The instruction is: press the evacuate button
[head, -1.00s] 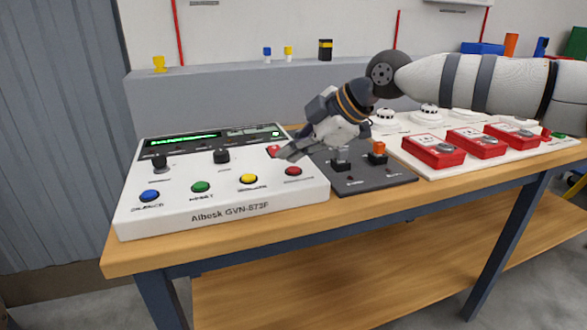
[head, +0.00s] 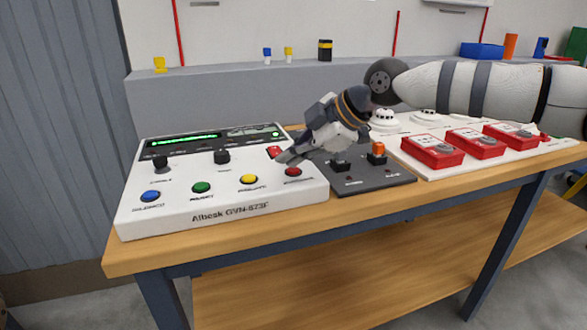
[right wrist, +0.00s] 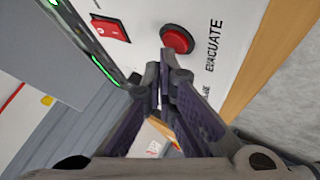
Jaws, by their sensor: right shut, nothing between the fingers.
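The evacuate button (head: 293,172) is a round red button at the front right of the white control panel (head: 228,205). In the right wrist view the red button (right wrist: 177,39) sits beside the printed word EVACUATE, just beyond my fingertips. My right gripper (head: 282,157) is shut and empty, reaching in from the right over the panel's right edge. Its fingertips (right wrist: 163,75) look close to the button; I cannot tell whether they touch it. The button's face is uncovered in both views. My left gripper is not in view.
A red rocker switch (right wrist: 108,28) lies near the button. Blue (head: 150,196), green (head: 201,187) and yellow (head: 249,179) buttons line the panel's front. A dark switch box (head: 372,180) stands right of the panel, under my gripper. Red call boxes (head: 433,151) lie further right.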

